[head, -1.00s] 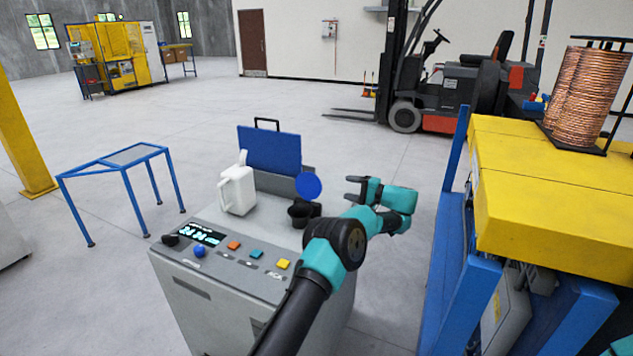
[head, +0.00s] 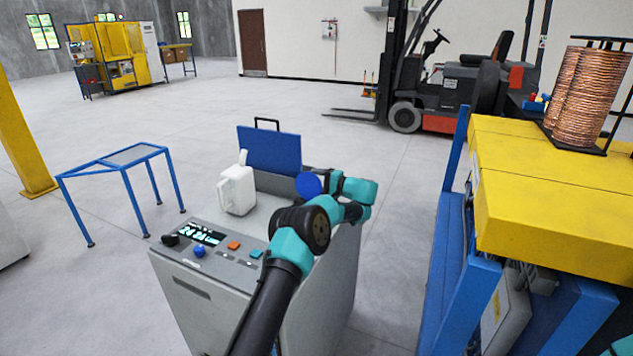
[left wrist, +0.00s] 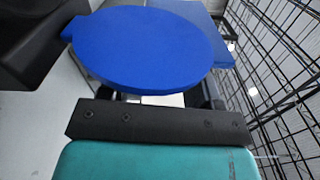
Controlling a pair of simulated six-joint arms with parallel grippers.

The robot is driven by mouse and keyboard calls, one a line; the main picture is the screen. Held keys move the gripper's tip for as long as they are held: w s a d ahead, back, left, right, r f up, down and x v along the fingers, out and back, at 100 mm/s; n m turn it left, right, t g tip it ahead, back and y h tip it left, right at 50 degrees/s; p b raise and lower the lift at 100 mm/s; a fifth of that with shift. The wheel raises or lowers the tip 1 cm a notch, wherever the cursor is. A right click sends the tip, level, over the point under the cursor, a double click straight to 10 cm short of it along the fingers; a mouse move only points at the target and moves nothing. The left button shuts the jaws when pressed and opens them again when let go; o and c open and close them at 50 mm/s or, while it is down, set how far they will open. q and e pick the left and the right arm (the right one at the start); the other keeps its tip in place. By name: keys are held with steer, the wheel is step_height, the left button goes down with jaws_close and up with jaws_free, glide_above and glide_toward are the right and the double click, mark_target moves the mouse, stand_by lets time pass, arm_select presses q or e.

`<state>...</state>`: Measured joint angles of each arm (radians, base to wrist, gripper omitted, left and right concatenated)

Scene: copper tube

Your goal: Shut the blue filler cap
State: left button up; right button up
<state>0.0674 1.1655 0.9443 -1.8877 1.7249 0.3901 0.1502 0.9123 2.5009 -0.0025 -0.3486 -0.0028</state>
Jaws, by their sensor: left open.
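The blue filler cap (head: 308,186) is a round disc. It stands raised at the right side of the grey machine top, facing the head camera. In the left wrist view the cap (left wrist: 145,50) fills the upper middle, very close to the gripper. My left gripper (head: 322,181) is open at the cap, just right of and partly behind it. One black finger bar (left wrist: 158,122) lies just below the disc in the wrist view. I cannot tell whether it touches. The dark filler neck under the cap is hidden by my left arm. My right gripper is not in view.
A white jug (head: 237,190) stands on the grey machine (head: 210,290), left of the cap. A blue upright panel (head: 270,150) is behind. Buttons and a display line the front edge. A yellow-topped blue frame (head: 560,180) stands to the right, with open floor between.

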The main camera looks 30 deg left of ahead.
mark_target(311, 183)
arm_select(q)
jaws_close()
stand_by(0.5)
steer(key=shift+s+r, duration=0.1)
steer(key=shift+s+r+n, duration=0.3)
steer(key=shift+s+n, duration=0.3)
steer(key=shift+n, duration=0.5)
steer(key=s+n, duration=0.2)
steer(key=shift+d+r+n, duration=0.1)
steer(key=shift+r+n, duration=0.1)
steer(key=shift+n, duration=0.2)
steer(key=shift+s+n, duration=0.15)
steer(key=shift+n, duration=0.15)
steer(key=shift+s, duration=0.45)
